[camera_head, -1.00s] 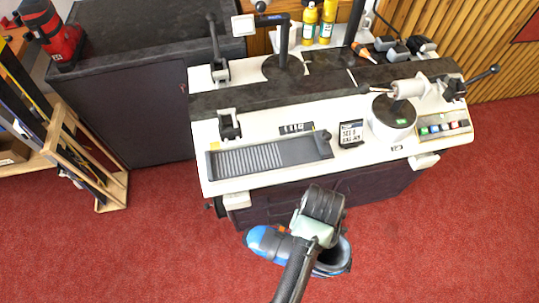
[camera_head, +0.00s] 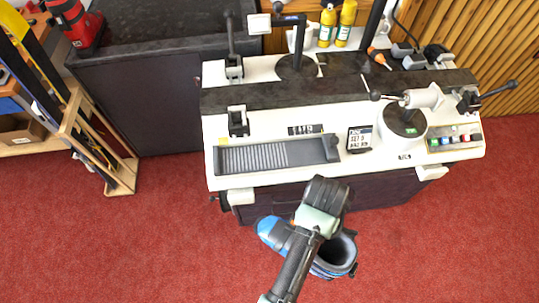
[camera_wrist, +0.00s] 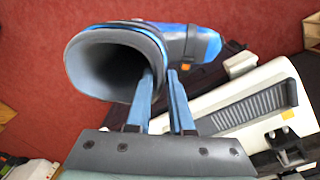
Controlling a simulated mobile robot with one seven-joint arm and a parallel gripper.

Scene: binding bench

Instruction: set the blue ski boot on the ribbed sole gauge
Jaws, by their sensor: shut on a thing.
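The blue ski boot (camera_head: 342,254) hangs in front of the bench, partly hidden under my arm in the head view. In the wrist view the boot (camera_wrist: 205,45) shows its grey open cuff toward the camera and its toe to the right. My gripper (camera_wrist: 163,80) is shut on the near edge of the boot's cuff. The ribbed sole gauge (camera_head: 310,153) is a dark grey tray on the bench's front left, empty. The gauge also shows in the wrist view (camera_wrist: 257,107), to the right of and below the boot. The boot is apart from it.
A label card (camera_head: 359,139) and a round clamp post (camera_head: 403,122) stand right of the gauge. A black clamp (camera_head: 238,121) stands behind its left end. A dark cabinet (camera_head: 140,100) and wooden rack (camera_head: 118,180) are at left. Red carpet lies open in front.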

